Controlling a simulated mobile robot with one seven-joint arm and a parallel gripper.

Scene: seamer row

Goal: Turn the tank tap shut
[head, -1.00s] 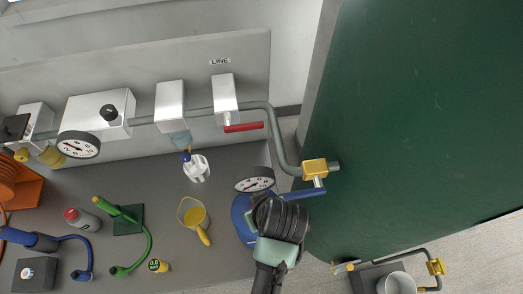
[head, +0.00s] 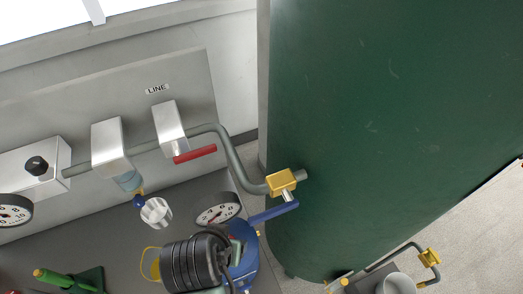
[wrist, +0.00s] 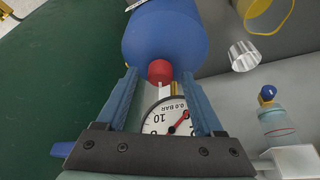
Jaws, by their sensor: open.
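The tank tap is a yellow valve body (head: 281,182) on the grey pipe where it meets the green tank (head: 390,110). Its blue lever (head: 273,212) points left and lies roughly along the pipe. In the head view my dark wrist hides most of my gripper, just left of and below the lever. In the wrist view my gripper (wrist: 159,76) is open, its two blue fingers apart. A blue rounded body (wrist: 165,38) with a red part and a dial gauge (wrist: 170,118) show beyond and between the fingers. I cannot tell whether they touch it.
A red lever (head: 195,154) sits on the pipe under the LINE label. A grey pot (head: 397,284) stands at lower right.

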